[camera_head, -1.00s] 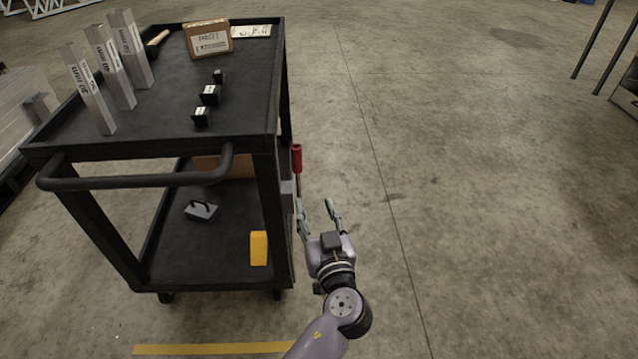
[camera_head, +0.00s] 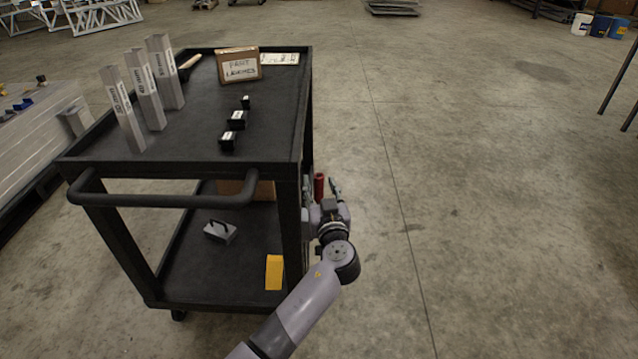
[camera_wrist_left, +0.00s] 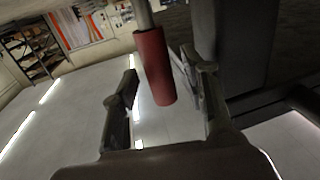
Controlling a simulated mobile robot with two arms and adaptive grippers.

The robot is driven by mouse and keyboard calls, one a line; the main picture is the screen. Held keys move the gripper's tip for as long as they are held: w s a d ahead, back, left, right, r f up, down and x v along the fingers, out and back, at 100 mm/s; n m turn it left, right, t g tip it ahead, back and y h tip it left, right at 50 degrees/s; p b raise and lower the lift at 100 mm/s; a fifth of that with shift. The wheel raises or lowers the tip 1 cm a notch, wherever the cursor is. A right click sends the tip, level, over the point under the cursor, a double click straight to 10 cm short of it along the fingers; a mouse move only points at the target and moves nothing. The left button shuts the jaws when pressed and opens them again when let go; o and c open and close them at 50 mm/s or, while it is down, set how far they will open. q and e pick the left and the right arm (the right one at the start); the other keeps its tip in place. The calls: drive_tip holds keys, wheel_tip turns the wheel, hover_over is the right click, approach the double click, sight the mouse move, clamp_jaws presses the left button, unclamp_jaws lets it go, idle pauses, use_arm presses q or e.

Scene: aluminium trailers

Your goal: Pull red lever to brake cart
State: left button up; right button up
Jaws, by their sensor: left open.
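The red lever (camera_head: 319,186) stands upright beside the right side of the black cart (camera_head: 185,165). In the left wrist view it is a red cylindrical grip (camera_wrist_left: 154,67) on a grey metal rod. My left gripper (camera_head: 321,187) is open beside the cart, with its fingers on either side of the lever. In the left wrist view the fingers (camera_wrist_left: 163,92) stand apart, with the red grip between them, and a gap shows on its left side. The lever's lower part is hidden behind my gripper in the head view. My right gripper is not in view.
The cart's top holds metal profiles (camera_head: 145,90), a cardboard box (camera_head: 238,66) and small black blocks (camera_head: 236,121). Its lower shelf holds a grey block (camera_head: 219,232) and a yellow piece (camera_head: 274,272). The concrete floor (camera_head: 470,200) to the right is clear.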

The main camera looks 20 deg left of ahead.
use_arm(q)
drive_tip(key=shift+w+a, duration=0.35)
drive_tip(key=shift+w, duration=0.2)
drive_tip(key=shift+c, duration=0.5)
clamp_jaws()
